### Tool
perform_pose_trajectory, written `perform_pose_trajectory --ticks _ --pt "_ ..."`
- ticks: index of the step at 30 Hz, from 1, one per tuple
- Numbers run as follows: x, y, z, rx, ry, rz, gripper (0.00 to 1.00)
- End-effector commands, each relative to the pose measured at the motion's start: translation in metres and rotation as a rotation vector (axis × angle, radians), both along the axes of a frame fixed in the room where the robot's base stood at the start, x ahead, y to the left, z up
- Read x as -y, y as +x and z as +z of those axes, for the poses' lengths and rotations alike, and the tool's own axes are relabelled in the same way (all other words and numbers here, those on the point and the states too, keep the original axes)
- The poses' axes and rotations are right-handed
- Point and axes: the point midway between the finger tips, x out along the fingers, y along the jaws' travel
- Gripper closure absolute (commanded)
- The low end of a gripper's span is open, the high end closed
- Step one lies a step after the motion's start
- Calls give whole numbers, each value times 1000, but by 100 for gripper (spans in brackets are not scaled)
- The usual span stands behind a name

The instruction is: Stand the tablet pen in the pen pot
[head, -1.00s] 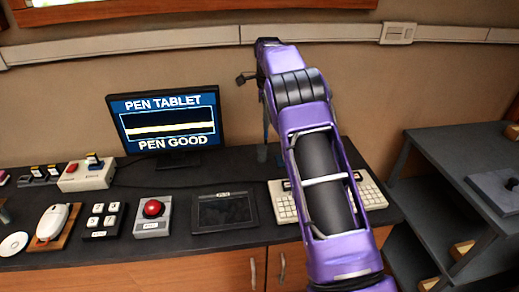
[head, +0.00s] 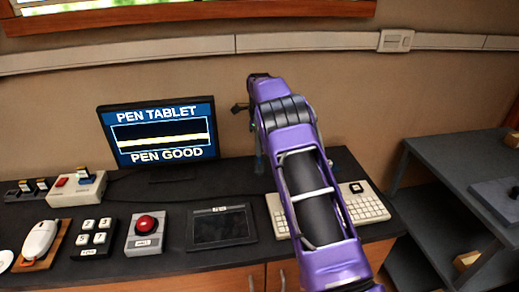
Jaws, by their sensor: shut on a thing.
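My purple arm reaches over the desk, and its end hangs down near the back, right of the monitor. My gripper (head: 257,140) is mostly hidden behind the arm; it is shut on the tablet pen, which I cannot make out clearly. A small bluish-grey shape (head: 259,163) shows at the arm's left edge, low over the desk; it may be the pen pot, mostly hidden. I cannot tell whether pen and pot touch. The pen tablet (head: 221,226) lies flat at the desk front with nothing on it.
The monitor (head: 158,133) reads "PEN TABLET" and "PEN GOOD". A keyboard (head: 363,203) lies partly under my arm. A red button box (head: 145,234), a keypad (head: 94,238), a mouse (head: 40,240) and a switch box (head: 77,188) stand left. Grey shelves (head: 440,160) stand right.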

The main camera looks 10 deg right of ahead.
Motion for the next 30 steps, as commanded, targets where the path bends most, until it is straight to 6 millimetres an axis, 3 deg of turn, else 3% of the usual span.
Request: perform_pose_trajectory --ticks 11,12,17,26,30 --pt "0 0 -5 0 0 0 100" --pt "0 0 -6 0 0 0 83" --pt "0 0 -5 0 0 1 57" --pt "0 0 -3 1 0 1 57" --pt "0 1 11 4 0 1 57"
